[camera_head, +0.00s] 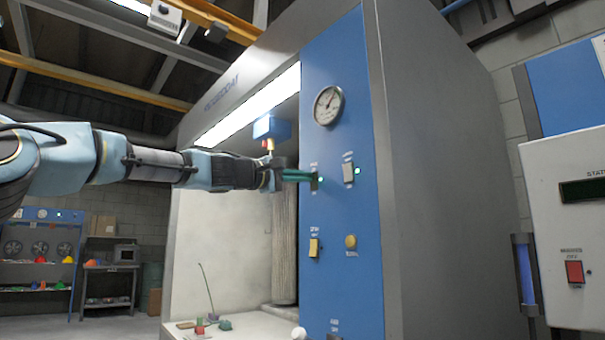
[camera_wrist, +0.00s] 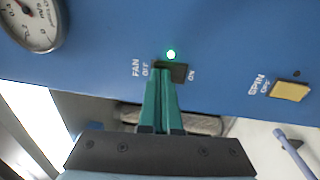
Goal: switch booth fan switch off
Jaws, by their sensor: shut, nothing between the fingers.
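The booth fan switch (camera_wrist: 179,73) is a dark rocker on the blue panel, labelled FAN with OFF and ON in the wrist view. A green lamp (camera_wrist: 171,54) beside it is lit. My gripper (camera_wrist: 160,71) is shut and empty, its green fingers together. The fingertips are at the OFF end of the switch and hide part of it; I cannot tell whether they press on it. In the head view my gripper (camera_head: 312,179) reaches in from the left to the same switch (camera_head: 315,185), mostly covered by the fingers.
A gauge (camera_head: 328,105) is above. A yellow SPIN switch (camera_head: 314,248) and a round yellow button (camera_head: 351,242) are below. The booth opening is left of the panel (camera_head: 345,300).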

